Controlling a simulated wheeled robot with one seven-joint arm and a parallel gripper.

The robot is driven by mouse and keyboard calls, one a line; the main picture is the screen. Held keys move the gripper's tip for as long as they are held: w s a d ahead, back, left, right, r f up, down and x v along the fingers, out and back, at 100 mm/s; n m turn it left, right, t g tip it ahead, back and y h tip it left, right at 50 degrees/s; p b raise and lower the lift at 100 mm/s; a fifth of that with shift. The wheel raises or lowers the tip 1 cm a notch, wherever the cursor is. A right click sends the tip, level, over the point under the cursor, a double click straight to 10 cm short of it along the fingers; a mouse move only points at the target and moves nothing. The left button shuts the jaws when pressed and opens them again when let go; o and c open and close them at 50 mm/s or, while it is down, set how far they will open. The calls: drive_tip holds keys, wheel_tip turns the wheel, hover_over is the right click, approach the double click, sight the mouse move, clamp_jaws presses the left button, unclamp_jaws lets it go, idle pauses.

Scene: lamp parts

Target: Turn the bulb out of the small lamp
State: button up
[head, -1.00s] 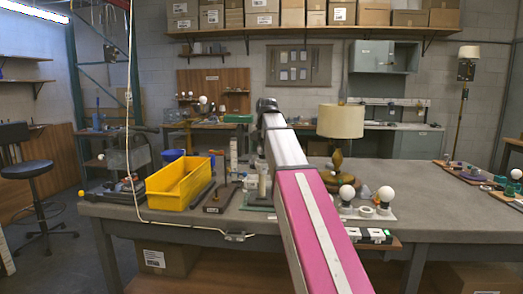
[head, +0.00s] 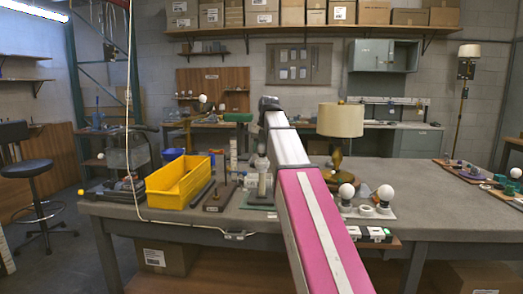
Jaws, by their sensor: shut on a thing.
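My arm (head: 291,155) reaches forward over the workbench, and its far end bends away near the top. My gripper does not show; the arm's own links likely hide it. A lamp with a cream shade (head: 340,120) and a rounded olive-gold base stands on the bench, right of my arm. A small upright fixture (head: 263,176) with a pale body stands on a green base just left of my arm; I cannot tell whether it is the small lamp. White round bulbs (head: 346,191) (head: 385,193) stand in a pale holder at the right front.
A yellow bin (head: 178,185) stands at the left of the grey bench (head: 430,205), with a dark-based stand (head: 218,197) beside it. More coloured parts (head: 480,178) lie at the far right. The bench between holder and right-hand parts is clear.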

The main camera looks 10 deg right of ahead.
drive_tip(key=shift+n, duration=0.3)
drive_tip(key=shift+n, duration=1.3)
drive_tip(key=o, duration=0.7)
